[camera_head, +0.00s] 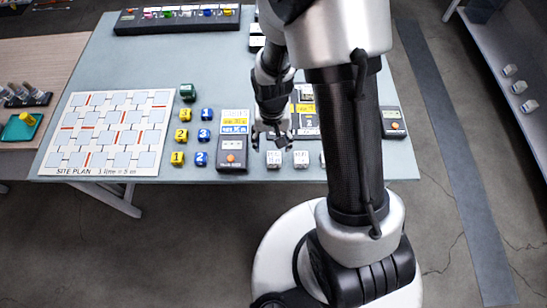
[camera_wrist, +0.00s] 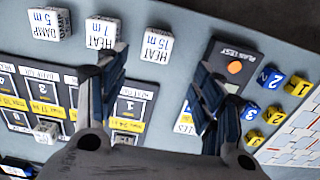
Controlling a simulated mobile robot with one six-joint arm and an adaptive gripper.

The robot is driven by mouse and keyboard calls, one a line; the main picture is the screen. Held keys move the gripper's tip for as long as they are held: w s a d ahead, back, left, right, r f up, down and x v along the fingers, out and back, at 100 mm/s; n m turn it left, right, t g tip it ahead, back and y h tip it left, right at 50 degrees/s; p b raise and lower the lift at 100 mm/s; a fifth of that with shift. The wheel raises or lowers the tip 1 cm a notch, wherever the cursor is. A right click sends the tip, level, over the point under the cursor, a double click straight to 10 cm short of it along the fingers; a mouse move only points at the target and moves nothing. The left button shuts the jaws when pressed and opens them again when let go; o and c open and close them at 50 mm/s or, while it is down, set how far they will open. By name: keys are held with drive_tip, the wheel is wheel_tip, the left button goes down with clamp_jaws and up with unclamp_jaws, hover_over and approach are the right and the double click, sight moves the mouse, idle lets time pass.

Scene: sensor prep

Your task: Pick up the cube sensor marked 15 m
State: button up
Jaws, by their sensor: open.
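The white cube sensor marked HEAT 15 m (camera_wrist: 157,46) sits on the table in the wrist view, at the top middle. In the head view it is the leftmost white cube (camera_head: 273,159) at the table's front edge. My gripper (camera_head: 271,142) is open and empty just behind and above it; it also shows in the wrist view (camera_wrist: 163,62). There its two dark fingers are spread, with the cube just beyond the gap between their tips. The gripper appears apart from the cube.
White cubes marked HEAT (camera_wrist: 102,32) and DAMP 5 m (camera_wrist: 48,23) stand beside it. A dark PLAN TEST device (camera_wrist: 233,62) with an orange button is close on the other side. Yellow and blue numbered cubes (camera_head: 202,159) and a site plan (camera_head: 108,133) lie farther left.

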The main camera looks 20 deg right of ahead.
sight(274, 157)
wheel_tip(274, 157, down, 6)
drive_tip(key=shift+r+b, duration=0.1)
drive_tip(key=shift+b, duration=0.65)
drive_tip(key=f, duration=0.1)
drive_tip(key=f+b, duration=0.1)
drive_tip(key=f, duration=0.1)
drive_tip(key=f+b, duration=0.1)
drive_tip(key=f, duration=0.1)
drive_tip(key=shift+d+f, duration=0.1)
drive_tip(key=shift+d, duration=0.15)
drive_tip(key=c, duration=1.1)
drive_tip(key=shift+r, duration=0.2)
drive_tip(key=shift+c, duration=0.2)
